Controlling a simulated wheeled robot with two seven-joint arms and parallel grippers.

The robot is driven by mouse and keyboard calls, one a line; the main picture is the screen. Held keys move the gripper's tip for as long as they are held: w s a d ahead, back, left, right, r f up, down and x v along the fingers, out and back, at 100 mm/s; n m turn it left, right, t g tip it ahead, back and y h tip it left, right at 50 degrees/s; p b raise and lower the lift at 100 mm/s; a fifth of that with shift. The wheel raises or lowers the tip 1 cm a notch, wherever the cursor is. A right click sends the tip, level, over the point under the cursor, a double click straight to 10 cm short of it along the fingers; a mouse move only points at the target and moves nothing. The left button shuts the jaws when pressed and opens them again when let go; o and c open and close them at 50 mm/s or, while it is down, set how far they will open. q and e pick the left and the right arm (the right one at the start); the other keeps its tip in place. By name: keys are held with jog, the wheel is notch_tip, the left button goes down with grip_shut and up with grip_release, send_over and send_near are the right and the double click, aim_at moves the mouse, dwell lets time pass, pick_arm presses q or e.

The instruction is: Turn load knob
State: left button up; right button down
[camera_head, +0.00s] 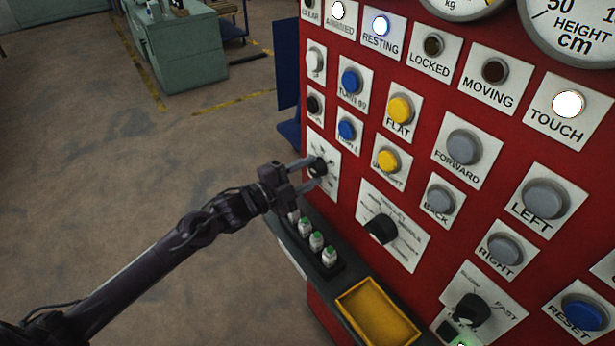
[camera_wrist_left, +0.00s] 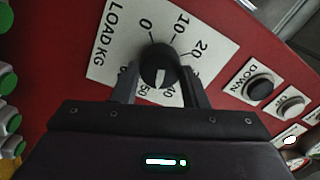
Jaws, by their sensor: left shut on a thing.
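The load knob (camera_wrist_left: 159,66) is a black round dial with a white pointer mark. It sits on a white plate (camera_wrist_left: 112,40) lettered LOAD KG, with numbers around it, on the red panel. In the wrist view the pointer points toward the lower edge, near the 40 and 50 marks. My left gripper (camera_wrist_left: 160,84) is shut on the knob, one finger on each side. In the head view the left gripper (camera_head: 314,176) reaches the same knob (camera_head: 318,166) at the panel's left edge. My right gripper is in neither view.
The red panel (camera_head: 345,190) carries several buttons, lamps and another black knob (camera_head: 381,229) to the right. Below the gripper is a ledge with several green-topped white pieces (camera_head: 316,241) and a yellow tray (camera_head: 378,312). Open floor lies left.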

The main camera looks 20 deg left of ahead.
pick_arm(q)
jog(key=shift+f, duration=0.1)
dwell(0.4)
jog(key=o, duration=1)
jog(key=shift+s+a, duration=0.2)
jog(key=shift+s, duration=0.05)
jog(key=shift+b+v, duration=0.8)
jog(key=shift+v, duration=2.8)
jog(key=shift+f, duration=0.1)
